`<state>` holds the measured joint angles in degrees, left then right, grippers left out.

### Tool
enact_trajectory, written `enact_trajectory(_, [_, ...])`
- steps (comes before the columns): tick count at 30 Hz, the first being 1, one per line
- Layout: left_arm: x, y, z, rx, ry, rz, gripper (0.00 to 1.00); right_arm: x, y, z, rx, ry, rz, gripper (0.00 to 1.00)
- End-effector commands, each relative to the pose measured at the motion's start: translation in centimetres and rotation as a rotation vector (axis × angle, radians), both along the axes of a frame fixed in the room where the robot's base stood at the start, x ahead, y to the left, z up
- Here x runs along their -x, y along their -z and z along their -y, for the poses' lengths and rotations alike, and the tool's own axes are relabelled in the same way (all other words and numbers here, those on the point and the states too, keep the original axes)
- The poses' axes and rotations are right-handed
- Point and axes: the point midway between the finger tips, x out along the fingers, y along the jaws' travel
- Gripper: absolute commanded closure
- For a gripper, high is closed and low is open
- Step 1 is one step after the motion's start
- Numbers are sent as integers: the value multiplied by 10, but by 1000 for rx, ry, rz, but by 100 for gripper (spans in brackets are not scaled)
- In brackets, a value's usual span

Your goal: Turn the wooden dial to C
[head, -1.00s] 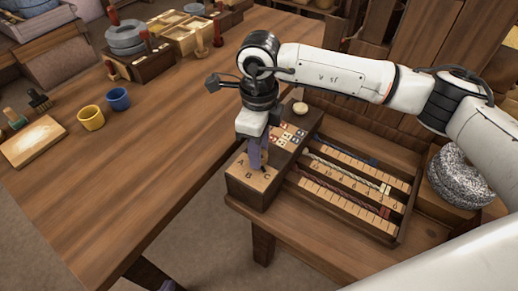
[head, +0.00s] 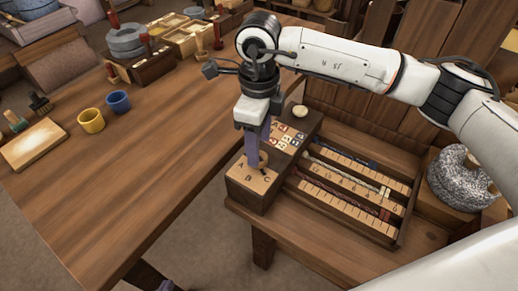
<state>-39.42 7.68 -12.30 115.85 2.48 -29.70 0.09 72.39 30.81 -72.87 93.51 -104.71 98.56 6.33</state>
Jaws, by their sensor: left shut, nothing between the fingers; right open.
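The wooden dial (head: 263,159) is on the pale top plate (head: 240,180) of a dark wooden box, with letters A, B and C around its near side. My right gripper (head: 254,165) comes down over the dial from above; its purple fingers hide much of it. The fingers are open, and I cannot tell whether they touch the dial. A dark pointer mark shows near C, but its exact direction is too small to tell. A purple tip of my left gripper (head: 172,286) shows at the bottom edge, shut and empty, away from the box.
Beside the dial box is a rack (head: 345,190) with several scaled rows, and a round stone (head: 461,178) at the right. A yellow cup (head: 91,121), a blue cup (head: 118,102) and a board (head: 33,146) stand on the left table, whose middle is clear.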

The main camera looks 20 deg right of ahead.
Motion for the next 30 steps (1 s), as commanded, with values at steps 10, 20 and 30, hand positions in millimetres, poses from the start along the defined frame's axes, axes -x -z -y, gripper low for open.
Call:
enact_trajectory(10, [1,0,0,0,0,-4,100,-1,-60,0,-2,1,3,49])
enact_trajectory(20, [5,2,1,0,-1,-11,100,0,-68,0,0,1,0,49])
enact_trajectory(30, [6,2,1,1,-1,-13,100,0,-68,0,0,0,0,49])
